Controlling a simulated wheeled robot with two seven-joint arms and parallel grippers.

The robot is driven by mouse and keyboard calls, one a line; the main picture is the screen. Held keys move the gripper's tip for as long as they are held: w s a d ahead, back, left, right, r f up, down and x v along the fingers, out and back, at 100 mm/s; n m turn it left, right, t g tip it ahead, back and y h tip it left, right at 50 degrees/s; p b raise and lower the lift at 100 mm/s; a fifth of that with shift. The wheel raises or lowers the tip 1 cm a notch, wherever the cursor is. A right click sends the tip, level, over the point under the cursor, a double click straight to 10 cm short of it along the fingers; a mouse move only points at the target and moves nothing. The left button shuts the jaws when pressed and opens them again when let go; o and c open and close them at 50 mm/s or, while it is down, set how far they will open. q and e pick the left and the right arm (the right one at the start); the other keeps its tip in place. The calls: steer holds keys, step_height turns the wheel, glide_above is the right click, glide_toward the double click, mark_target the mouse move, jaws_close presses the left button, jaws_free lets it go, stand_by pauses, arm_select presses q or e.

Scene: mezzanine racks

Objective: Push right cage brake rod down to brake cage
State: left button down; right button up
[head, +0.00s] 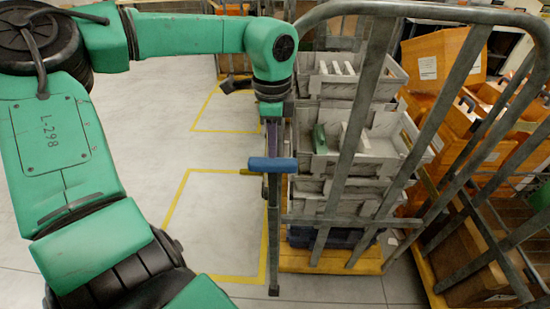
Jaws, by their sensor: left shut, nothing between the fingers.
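A cage with grey metal bars (340,180) stands in the middle on a yellow base. At its left edge is an upright dark rod (273,235) with a blue cross handle (272,165) on top. The rod's lower end is near the floor. My left gripper (272,138) points down from the green arm, just above and behind the blue handle in the picture. It is shut and empty, and its fingertips are partly hidden. I cannot tell whether it touches the handle. My right gripper is not in view.
Grey crates (341,84) are stacked inside the cage. A second barred cage (485,215) with orange boxes (442,58) stands close on the right. Yellow floor lines (178,202) mark bays on the left, where the grey floor (150,130) is mostly clear.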

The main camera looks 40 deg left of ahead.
mark_target(273, 160)
arm_select(q)
steer(key=shift+f+b, duration=3.45)
steer(key=shift+f, duration=0.15)
step_height(273, 160, up, 8)
steer(key=p, duration=0.4)
steer(key=shift+f+p, duration=0.25)
steer(key=shift+p, duration=0.05)
steer(key=shift+f, duration=0.1)
